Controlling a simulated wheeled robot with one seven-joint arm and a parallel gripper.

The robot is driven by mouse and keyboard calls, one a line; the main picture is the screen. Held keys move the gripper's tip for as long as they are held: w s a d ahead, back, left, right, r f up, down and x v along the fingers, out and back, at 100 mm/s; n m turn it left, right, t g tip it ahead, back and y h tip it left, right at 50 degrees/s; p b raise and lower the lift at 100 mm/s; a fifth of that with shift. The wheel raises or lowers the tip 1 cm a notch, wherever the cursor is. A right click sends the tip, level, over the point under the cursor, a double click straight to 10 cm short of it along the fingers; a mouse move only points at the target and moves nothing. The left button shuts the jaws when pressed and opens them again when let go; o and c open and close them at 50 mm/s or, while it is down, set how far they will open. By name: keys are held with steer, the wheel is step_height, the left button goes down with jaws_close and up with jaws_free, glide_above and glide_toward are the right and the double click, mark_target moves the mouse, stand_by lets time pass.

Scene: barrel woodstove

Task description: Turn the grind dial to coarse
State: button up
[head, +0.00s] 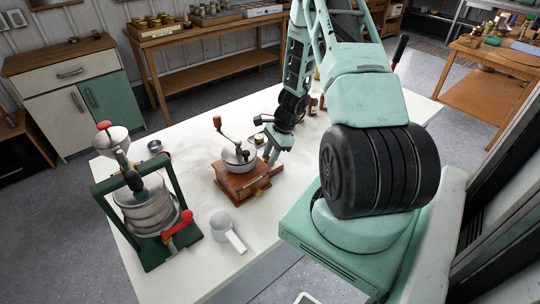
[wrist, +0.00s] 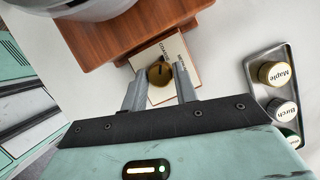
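The wooden grinder with a metal bowl and crank (head: 240,172) stands on the white table. In the wrist view its wooden body (wrist: 110,35) fills the top. A dark brass dial (wrist: 160,73) sits on a cream label plate (wrist: 184,62) beside the body. A pale mark shows on the dial's upper edge. My gripper (wrist: 160,92) is open, with one finger on each side of the dial and visible gaps. In the head view my gripper (head: 270,158) is at the grinder's right side.
A metal tray (wrist: 262,68) with knobs labelled Maple (wrist: 274,74) and Birch (wrist: 284,110) lies right of the dial. The table's front middle is clear.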

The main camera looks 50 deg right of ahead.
steer(key=o, duration=0.4)
steer(key=shift+d+r, duration=0.1)
steer(key=b+v, duration=0.1)
steer(key=v, duration=1.6)
steer(key=shift+r+b, duration=0.1)
steer(key=shift+b, duration=0.3)
steer(key=shift+w, duration=0.1)
